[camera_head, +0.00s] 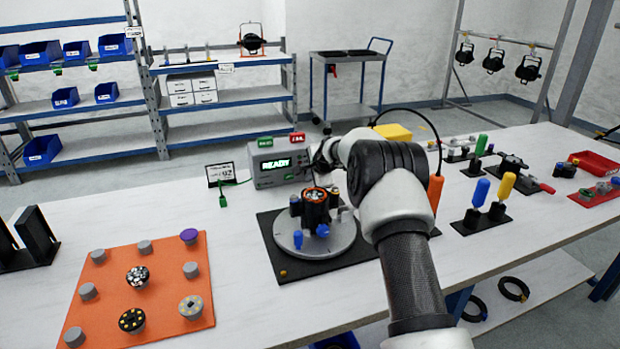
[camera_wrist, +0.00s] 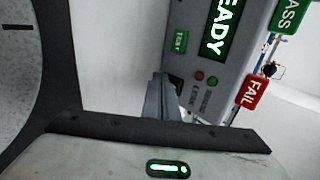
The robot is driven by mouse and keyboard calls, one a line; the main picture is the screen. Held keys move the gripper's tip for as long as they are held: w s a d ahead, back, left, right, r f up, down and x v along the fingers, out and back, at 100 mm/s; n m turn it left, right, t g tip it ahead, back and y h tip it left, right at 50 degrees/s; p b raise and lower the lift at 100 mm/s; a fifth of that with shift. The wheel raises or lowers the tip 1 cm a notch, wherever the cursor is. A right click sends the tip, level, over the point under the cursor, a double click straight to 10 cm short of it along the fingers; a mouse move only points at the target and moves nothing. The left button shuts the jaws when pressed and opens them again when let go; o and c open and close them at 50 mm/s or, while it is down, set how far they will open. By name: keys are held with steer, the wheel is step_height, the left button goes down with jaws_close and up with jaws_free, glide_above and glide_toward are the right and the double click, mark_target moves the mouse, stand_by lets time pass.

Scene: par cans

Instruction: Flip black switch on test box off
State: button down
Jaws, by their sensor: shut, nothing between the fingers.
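The grey test box (camera_head: 283,172) stands on the white table behind the round fixture. Its green screen reads READY in the head view. In the wrist view the test box (camera_wrist: 212,75) fills the upper right, with a TEST label, the screen and small red and green lights. My gripper (camera_wrist: 160,92) is shut and empty, its fingertips at the lower edge of the box's front. A dark patch beside the tips may be the black switch; its position and any contact cannot be told. In the head view my gripper (camera_head: 322,160) is at the box's right side, its tips largely hidden.
The round grey fixture (camera_head: 340,240) with a dark part on it stands in front of the box. An orange mat (camera_head: 165,260) with several pucks lies left. A small sign (camera_head: 221,173) stands left of the box. Tools and a red tray (camera_head: 596,163) are right.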

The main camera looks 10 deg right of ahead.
steer(key=shift+w, duration=0.2)
stand_by(0.3)
steer(key=shift+r+p, duration=0.75)
steer(key=shift+r, duration=0.1)
